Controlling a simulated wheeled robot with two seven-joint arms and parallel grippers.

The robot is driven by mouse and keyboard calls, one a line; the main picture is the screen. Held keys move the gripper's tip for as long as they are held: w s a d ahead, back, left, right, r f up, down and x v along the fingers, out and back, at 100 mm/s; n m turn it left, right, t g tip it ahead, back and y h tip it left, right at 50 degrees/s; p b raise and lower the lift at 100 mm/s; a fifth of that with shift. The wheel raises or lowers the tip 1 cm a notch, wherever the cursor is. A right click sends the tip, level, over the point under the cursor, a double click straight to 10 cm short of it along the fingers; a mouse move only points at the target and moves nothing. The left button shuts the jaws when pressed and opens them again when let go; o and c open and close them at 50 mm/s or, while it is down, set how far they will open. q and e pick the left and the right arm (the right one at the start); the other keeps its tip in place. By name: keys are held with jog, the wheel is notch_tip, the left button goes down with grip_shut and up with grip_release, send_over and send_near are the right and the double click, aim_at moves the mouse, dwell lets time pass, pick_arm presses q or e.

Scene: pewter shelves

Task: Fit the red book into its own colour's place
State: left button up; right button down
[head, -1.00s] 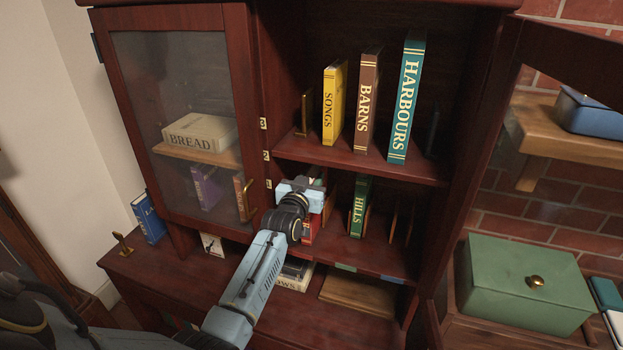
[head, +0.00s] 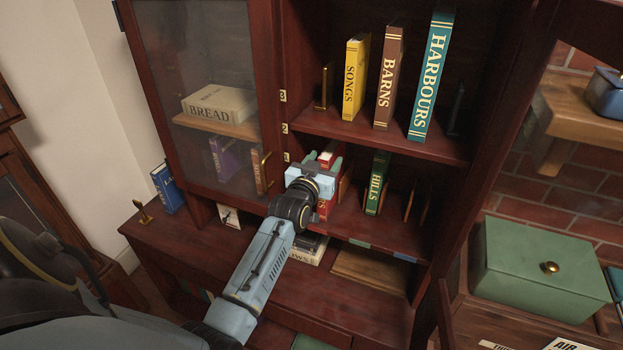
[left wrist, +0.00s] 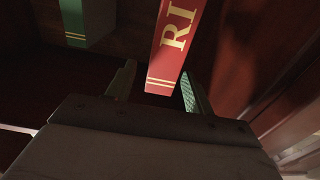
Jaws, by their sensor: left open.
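The red book (head: 327,157) stands upright on the lower shelf of the open bay, left of the green HILLS book (head: 376,184). Its top and the foot of its spine show around my left gripper (head: 324,163), which is open in front of it. In the left wrist view the red book (left wrist: 176,48) shows its spine with gold letters between the spread fingers of my left gripper (left wrist: 156,82), with gaps on both sides. A green strip (head: 360,243) and a blue strip (head: 404,257) mark the shelf edge. The edge left of them is partly hidden by my arm.
The yellow SONGS (head: 355,80), brown BARNS (head: 388,80) and teal HARBOURS (head: 431,78) books stand on the shelf above. A glazed door (head: 215,90) closes the left bay. Thin dividers (head: 410,205) stand right of HILLS. A green box (head: 545,265) is at right.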

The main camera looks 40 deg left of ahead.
pick_arm(q)
jog(key=v, duration=0.9)
